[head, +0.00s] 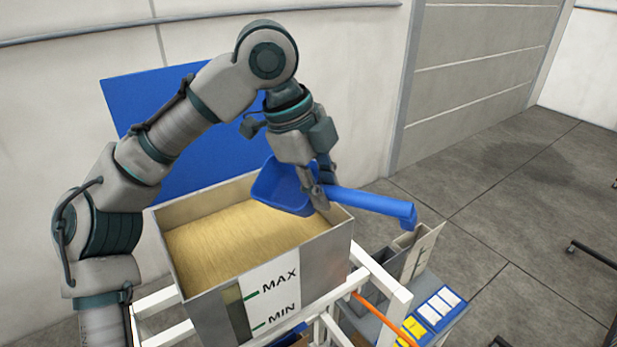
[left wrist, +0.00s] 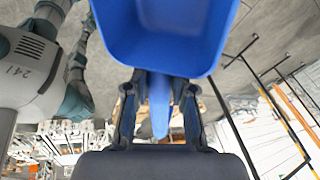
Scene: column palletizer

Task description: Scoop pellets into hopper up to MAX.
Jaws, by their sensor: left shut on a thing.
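My left gripper (head: 322,197) is shut on the handle of a blue scoop (head: 372,203) above the right rear part of the hopper. The scoop's bowl points left in the head view; how much is inside it cannot be told there. In the left wrist view the scoop's bowl (left wrist: 165,40) fills the top and its handle runs between the fingers (left wrist: 158,105). The grey hopper (head: 325,268) is open at the top and holds tan pellets (head: 225,245). Its front label (head: 272,293) bears MAX and MIN marks beside a narrow sight window (head: 236,312). My right gripper is not in view.
A blue panel (head: 135,100) stands behind the hopper. The hopper sits in a white frame (head: 385,285). To the right are an open grey and tan box (head: 420,245), blue and yellow cards (head: 436,308) and an orange hose (head: 378,315). The floor at right is mostly clear.

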